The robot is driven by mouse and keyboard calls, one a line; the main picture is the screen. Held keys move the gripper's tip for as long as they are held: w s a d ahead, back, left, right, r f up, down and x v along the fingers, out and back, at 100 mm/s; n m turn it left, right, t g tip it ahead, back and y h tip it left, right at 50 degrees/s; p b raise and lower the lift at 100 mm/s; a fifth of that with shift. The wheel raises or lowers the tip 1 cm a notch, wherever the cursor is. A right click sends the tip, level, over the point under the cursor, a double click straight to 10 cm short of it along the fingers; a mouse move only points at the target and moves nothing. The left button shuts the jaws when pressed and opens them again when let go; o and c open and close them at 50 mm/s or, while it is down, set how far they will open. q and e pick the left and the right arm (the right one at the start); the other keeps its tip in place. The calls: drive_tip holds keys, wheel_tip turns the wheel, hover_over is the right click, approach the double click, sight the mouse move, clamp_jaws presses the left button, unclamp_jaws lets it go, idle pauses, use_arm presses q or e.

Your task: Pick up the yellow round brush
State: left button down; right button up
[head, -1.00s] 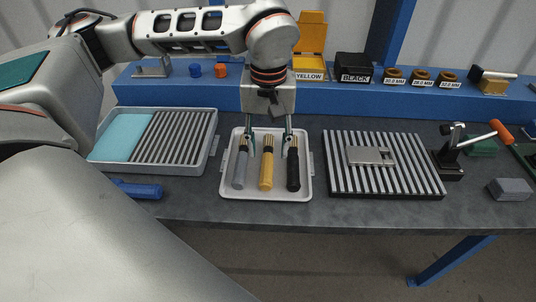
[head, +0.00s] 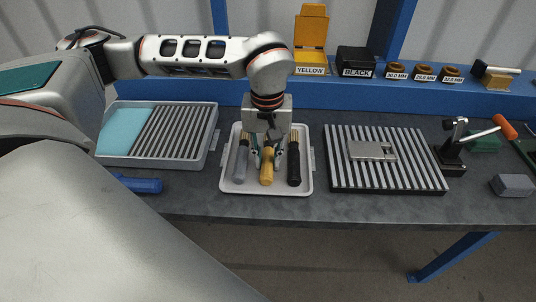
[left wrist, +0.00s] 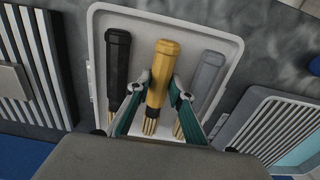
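The yellow round brush (head: 266,175) lies in the middle of a white tray (head: 306,188), its handle toward the near edge. A grey brush (head: 241,165) lies to its left and a black brush (head: 294,168) to its right. In the left wrist view the yellow brush (left wrist: 160,75) is in the centre. My left gripper (head: 267,162) points down over the tray, its fingers on either side of the yellow handle. In the left wrist view the tips (left wrist: 160,77) appear to touch both sides of it. The fingers partly hide its bristle end. My right gripper is not seen.
A grey tray (head: 216,138) with a blue pad and slats is at left, near a blue tool (head: 140,184). A slatted plate (head: 340,180) with a metal block is at right, beside an orange-handled clamp (head: 456,150). Labelled bins stand on the blue rear shelf.

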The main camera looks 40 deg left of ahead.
sight(267, 159)
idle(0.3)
use_arm(q)
wheel_tip(267, 159, up, 20)
drive_tip(key=p, duration=0.2)
idle(0.3)
drive_tip(key=c, duration=2.4)
unclamp_jaws()
clamp_jaws()
